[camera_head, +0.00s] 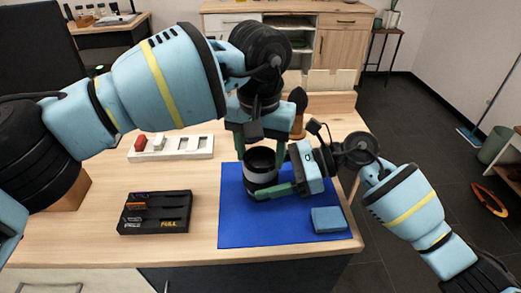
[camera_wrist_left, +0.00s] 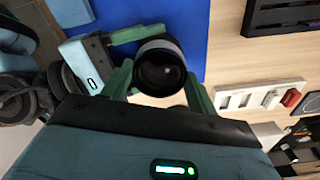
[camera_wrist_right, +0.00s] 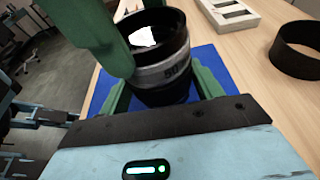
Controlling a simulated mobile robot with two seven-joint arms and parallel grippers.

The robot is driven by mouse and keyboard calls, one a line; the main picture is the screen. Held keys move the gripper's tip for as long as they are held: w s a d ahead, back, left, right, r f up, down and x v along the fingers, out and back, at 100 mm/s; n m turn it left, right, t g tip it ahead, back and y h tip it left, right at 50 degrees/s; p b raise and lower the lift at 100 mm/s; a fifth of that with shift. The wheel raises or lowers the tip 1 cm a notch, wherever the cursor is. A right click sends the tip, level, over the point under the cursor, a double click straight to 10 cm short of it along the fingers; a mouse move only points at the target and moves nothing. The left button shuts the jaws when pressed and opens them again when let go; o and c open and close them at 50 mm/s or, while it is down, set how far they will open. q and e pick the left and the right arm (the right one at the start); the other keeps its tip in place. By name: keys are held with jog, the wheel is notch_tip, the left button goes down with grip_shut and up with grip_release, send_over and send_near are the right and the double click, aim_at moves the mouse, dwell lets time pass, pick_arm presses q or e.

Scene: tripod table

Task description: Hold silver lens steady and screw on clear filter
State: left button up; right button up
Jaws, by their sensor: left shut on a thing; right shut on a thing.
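The black lens with a silver band (camera_head: 261,182) stands upright over the blue mat (camera_head: 235,228). Its band also shows in the right wrist view (camera_wrist_right: 165,73). My right gripper (camera_head: 268,180) is shut around the lens from the right side, one green finger on either side of its lower body. My left gripper (camera_head: 261,150) points down at the lens top from above, with its fingers on either side of the rim. It is shut on what appears to be the clear filter. The filter's glass and rim are hard to make out, and its exact contact with the lens cannot be told.
A black case (camera_head: 155,225) lies left of the mat and a white tray (camera_head: 197,154) with a red piece is behind it. A blue-grey box (camera_head: 328,219) rests at the mat's front right. A black ring (camera_wrist_right: 295,50) stands on the table in the right wrist view.

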pick_arm(q)
jog(key=shift+f, duration=0.15)
jog(key=shift+m, duration=1.6)
jog(key=shift+m, duration=1.5)
jog(key=o, duration=1.1)
jog(key=shift+w, duration=0.1)
jog(key=shift+n, duration=1.6)
